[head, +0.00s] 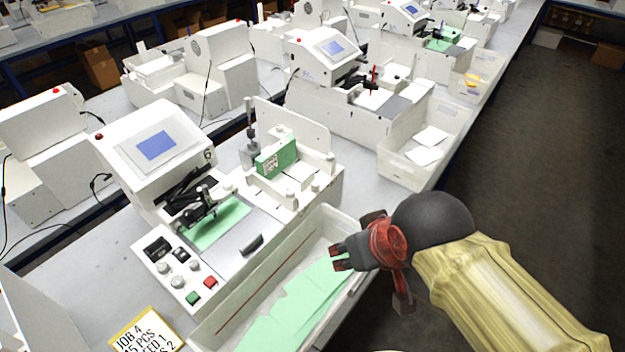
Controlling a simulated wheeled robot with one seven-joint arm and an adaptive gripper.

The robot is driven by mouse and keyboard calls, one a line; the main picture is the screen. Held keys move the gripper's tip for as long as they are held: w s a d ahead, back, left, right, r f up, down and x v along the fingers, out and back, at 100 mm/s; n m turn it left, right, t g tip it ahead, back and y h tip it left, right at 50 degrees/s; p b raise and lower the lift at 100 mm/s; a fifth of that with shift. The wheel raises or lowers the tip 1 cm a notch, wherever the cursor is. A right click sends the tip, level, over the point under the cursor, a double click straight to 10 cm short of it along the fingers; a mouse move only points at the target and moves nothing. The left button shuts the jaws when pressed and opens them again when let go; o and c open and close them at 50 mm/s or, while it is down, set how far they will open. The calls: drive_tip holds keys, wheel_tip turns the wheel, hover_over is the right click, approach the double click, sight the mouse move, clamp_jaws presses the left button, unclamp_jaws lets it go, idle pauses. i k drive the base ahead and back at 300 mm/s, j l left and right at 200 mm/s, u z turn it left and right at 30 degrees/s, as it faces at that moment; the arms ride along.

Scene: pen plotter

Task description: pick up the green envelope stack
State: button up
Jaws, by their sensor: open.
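A stack of green envelopes (277,157) stands upright in the feeder at the back of the nearest plotter, with a white label on its end. More green envelopes (290,308) lie loosely overlapped in the long white tray (258,258) along the plotter's front. A single green sheet (218,222) lies flat under the pen arm. My gripper (340,257) is open, with nothing seen in it. In the picture it overlaps the tray's right end, beside the loose envelopes and to the lower right of the upright stack. I cannot tell its height above the tray.
The plotter's screen housing (155,150) and pen arm (200,205) stand left of the upright stack, with a clear panel behind it. A job card (145,332) lies at the lower left. Another bin (408,165) holds white envelopes. The aisle floor (530,150) at right is clear.

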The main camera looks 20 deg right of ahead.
sight(272, 161)
drive_tip(key=l, duration=1.5)
drive_tip(key=i+l, duration=0.3)
drive_tip(key=i+l+u, duration=0.15)
drive_tip(key=i+l, duration=0.15)
drive_tip(key=l, duration=0.25)
drive_tip(key=i+j, duration=0.2)
drive_tip(key=i, duration=0.35)
